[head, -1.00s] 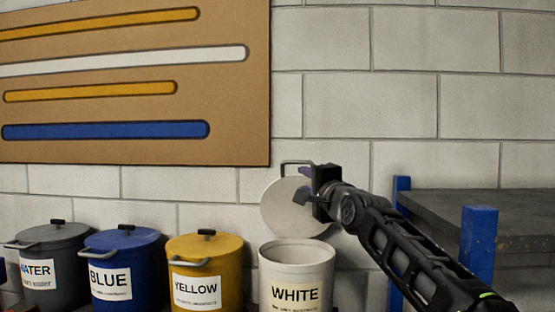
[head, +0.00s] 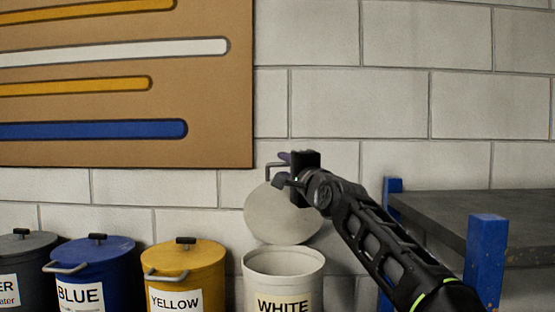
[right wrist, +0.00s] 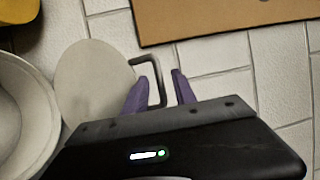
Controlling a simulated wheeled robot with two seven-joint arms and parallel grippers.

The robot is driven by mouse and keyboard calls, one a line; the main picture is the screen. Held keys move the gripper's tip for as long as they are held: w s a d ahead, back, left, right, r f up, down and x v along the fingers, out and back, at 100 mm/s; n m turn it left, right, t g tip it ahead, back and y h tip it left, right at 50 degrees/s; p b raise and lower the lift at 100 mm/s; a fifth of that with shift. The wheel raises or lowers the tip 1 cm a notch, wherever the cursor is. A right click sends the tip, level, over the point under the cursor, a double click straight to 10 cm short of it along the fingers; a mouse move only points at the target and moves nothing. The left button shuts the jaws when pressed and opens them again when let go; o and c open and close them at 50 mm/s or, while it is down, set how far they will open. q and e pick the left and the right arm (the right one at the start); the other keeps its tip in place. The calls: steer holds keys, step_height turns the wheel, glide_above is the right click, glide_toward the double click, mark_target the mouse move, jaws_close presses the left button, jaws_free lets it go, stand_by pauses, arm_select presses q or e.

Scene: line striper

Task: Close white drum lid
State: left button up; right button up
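The white drum (head: 283,268) stands open at the bottom of the head view, its label partly cut off. Its round lid (head: 283,217) is raised upright behind the rim, against the block wall. A dark bracket handle (head: 268,172) shows at the lid's upper edge. My right gripper (head: 284,168) is at that handle, partly covering the lid's upper right. In the right wrist view, the purple fingers (right wrist: 160,88) are apart, with the handle's (right wrist: 158,75) outer bar between them. The lid (right wrist: 95,82) and the drum's open mouth (right wrist: 18,115) show at left. My left gripper is not in view.
The yellow drum (head: 185,268), blue drum (head: 98,270) and grey water drum (head: 25,260) stand closed to the left. A dark shelf with blue posts (head: 486,262) stands at right. A brown board (head: 120,107) with coloured stripes hangs on the wall.

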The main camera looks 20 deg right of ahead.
steer(key=w, duration=0.1)
steer(key=w+p, duration=0.1)
steer(key=w, duration=0.1)
steer(key=w+p, duration=0.1)
steer(key=shift+w+d+r, duration=0.15)
steer(key=shift+w+r, duration=0.05)
steer(key=shift+r, duration=0.2)
steer(key=shift+w+p, duration=0.45)
steer(key=shift+w, duration=0.2)
steer(key=shift+c, duration=0.5)
steer(key=shift+f, duration=0.1)
jaws_close()
